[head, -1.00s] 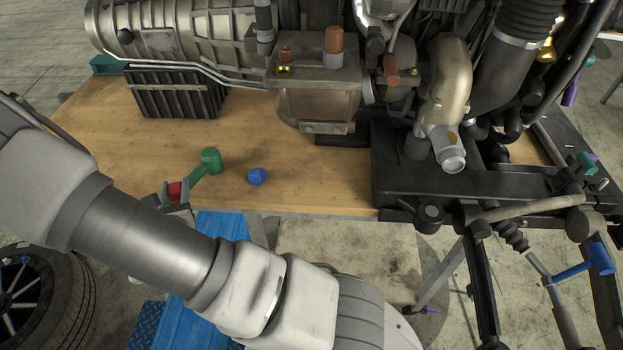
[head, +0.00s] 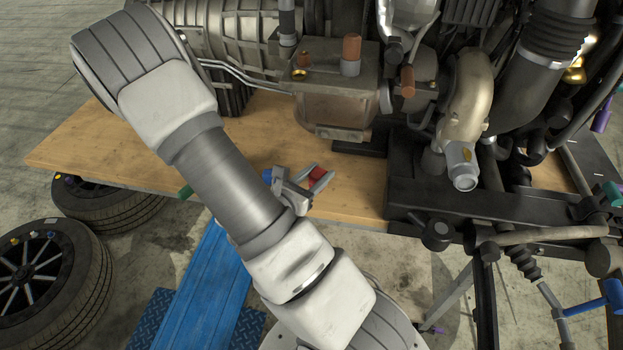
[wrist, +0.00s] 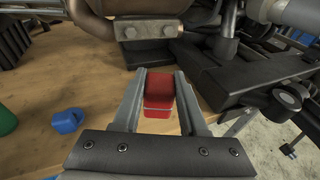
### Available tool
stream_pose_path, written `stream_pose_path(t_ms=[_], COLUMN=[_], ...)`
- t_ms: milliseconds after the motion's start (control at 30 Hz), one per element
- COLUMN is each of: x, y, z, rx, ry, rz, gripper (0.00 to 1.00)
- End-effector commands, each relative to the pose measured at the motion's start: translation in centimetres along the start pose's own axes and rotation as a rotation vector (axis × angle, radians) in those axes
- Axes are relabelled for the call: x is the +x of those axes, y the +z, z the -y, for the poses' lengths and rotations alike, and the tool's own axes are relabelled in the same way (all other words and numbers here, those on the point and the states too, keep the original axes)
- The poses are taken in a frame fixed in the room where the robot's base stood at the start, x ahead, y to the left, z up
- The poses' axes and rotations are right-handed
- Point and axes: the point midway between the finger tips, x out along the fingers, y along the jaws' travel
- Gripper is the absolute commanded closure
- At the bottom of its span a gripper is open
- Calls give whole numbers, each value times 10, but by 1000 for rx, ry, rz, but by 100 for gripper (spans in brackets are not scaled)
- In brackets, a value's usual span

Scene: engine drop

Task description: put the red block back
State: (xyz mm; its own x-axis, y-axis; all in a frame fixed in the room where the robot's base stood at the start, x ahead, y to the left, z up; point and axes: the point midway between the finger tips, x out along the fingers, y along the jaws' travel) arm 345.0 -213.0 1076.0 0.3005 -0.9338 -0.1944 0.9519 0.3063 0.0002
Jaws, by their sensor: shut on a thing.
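The red block (head: 317,171) is between the fingers of my gripper (head: 312,186), at the right part of the wooden table (head: 120,150), in front of the engine. In the wrist view the red block (wrist: 158,88) sits between both fingers of my gripper (wrist: 160,78), which is shut on it. The table top shows around and beneath the block. I cannot tell exactly how high the block is above the table.
A blue object (wrist: 68,120) lies on the table left of the gripper, with a green object (wrist: 6,120) further left. The engine (head: 345,100) and its black stand (head: 450,205) rise behind and to the right. Bare table lies between.

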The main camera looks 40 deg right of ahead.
Motion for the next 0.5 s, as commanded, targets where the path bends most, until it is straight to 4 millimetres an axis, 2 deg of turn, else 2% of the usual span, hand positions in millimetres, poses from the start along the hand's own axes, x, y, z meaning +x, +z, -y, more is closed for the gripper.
stream_pose_path(t_ms=[33,500], x=[3,15], y=[-8,-13], z=[-2,-11], rx=[7,3], ry=[1,3], rz=[2,1], gripper=[100,100])
